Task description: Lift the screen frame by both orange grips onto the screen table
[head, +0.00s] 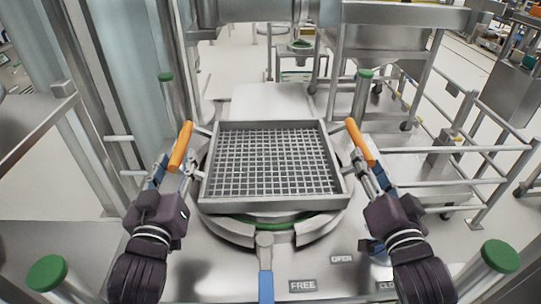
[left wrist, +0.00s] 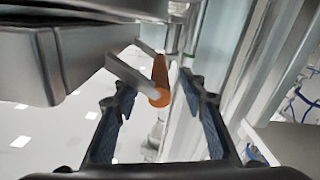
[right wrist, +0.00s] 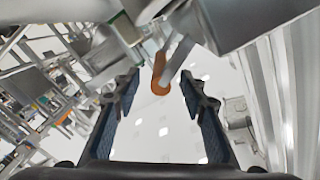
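The screen frame (head: 272,205) is a square metal frame with a wire mesh, level above a round base with a green ring. Its left orange grip (head: 180,147) and right orange grip (head: 360,142) stick out at its sides. My left gripper (head: 172,172) is close to the left grip; in the left wrist view the orange grip (left wrist: 160,82) lies between the spread fingers, near their tips. My right gripper (head: 372,172) is close to the right grip; in the right wrist view that grip (right wrist: 160,75) shows between the open fingertips. I cannot tell which surface is the screen table.
A lever with a blue handle (head: 266,286) points toward me below the frame, beside FREE (head: 303,286) and OPEN labels. Green-capped posts (head: 47,272) stand at the corners. Metal rails (head: 455,150) run along the right; a machine column (head: 105,60) stands at the left.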

